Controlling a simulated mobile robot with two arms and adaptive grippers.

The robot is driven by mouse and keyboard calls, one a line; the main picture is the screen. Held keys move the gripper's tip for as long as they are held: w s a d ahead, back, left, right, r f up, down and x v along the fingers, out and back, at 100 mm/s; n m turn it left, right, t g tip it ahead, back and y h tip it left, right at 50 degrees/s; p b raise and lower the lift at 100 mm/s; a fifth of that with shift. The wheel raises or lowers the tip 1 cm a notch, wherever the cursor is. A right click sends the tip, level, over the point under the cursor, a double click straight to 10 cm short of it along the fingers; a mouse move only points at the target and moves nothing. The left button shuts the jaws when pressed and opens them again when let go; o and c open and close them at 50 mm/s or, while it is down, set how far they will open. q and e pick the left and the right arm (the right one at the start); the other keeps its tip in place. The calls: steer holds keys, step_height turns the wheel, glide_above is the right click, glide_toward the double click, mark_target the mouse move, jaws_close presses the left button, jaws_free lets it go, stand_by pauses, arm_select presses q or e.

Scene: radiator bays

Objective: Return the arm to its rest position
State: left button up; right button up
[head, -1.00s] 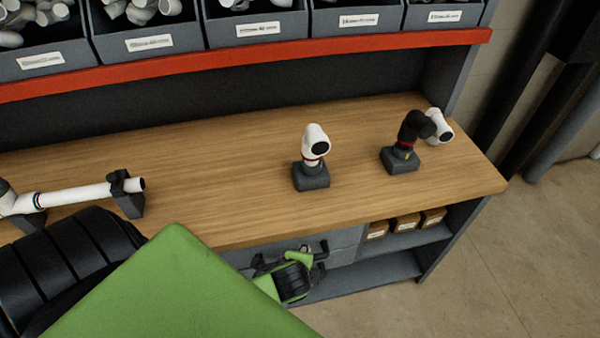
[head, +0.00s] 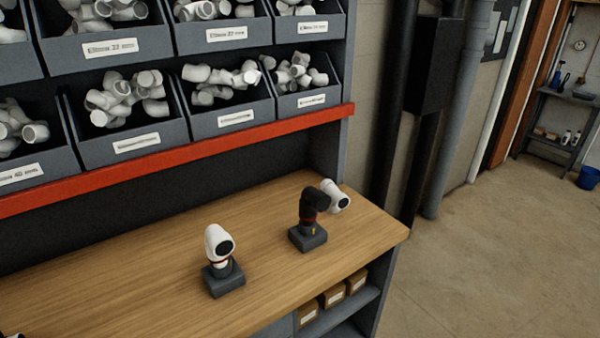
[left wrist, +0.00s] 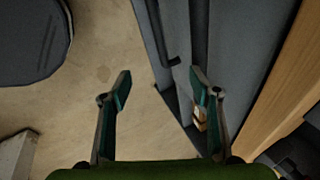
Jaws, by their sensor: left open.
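My left gripper (left wrist: 162,92) shows in the left wrist view. Its two fingers are wide apart with nothing between them. It hangs in front of the grey bench front (left wrist: 225,50), over bare floor. My arms are out of the head view, and the right gripper is in neither view. On the wooden bench (head: 140,285) in the head view stand a white elbow fitting (head: 218,241) on a dark base and a black fitting (head: 312,203) with a white end on another dark base.
Grey bins (head: 125,140) of white pipe fittings stand above a red shelf edge (head: 200,150). Small brown boxes (head: 333,295) sit on the shelf under the bench. Dark and grey pipes (head: 455,110) stand at the wall. The floor (head: 480,260) at right is clear.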

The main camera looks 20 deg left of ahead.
arm_select(q)
steer(key=s+d+r+n+g+h, duration=0.1)
steer(key=s+r+n, duration=0.3)
steer(key=r, duration=0.3)
steer(key=s+d+r+n+h, duration=0.1)
steer(key=s+d+r+n, duration=0.1)
steer(key=s+r+n, duration=0.35)
step_height(320, 180, down, 28)
steer(key=f+m+g+b, duration=0.1)
steer(key=m+b, duration=0.1)
steer(key=b, duration=0.2)
steer(key=s+a+f+g+b, duration=0.1)
steer(key=s+a+f+b, duration=0.1)
steer(key=s+f, duration=1.5)
steer(key=shift+s+a+f+g, duration=0.3)
steer(key=shift+a+f, duration=0.3)
steer(key=shift+f, duration=0.2)
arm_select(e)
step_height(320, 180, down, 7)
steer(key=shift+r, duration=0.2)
arm_select(q)
steer(key=shift+s, duration=0.15)
steer(key=shift+c, duration=0.3)
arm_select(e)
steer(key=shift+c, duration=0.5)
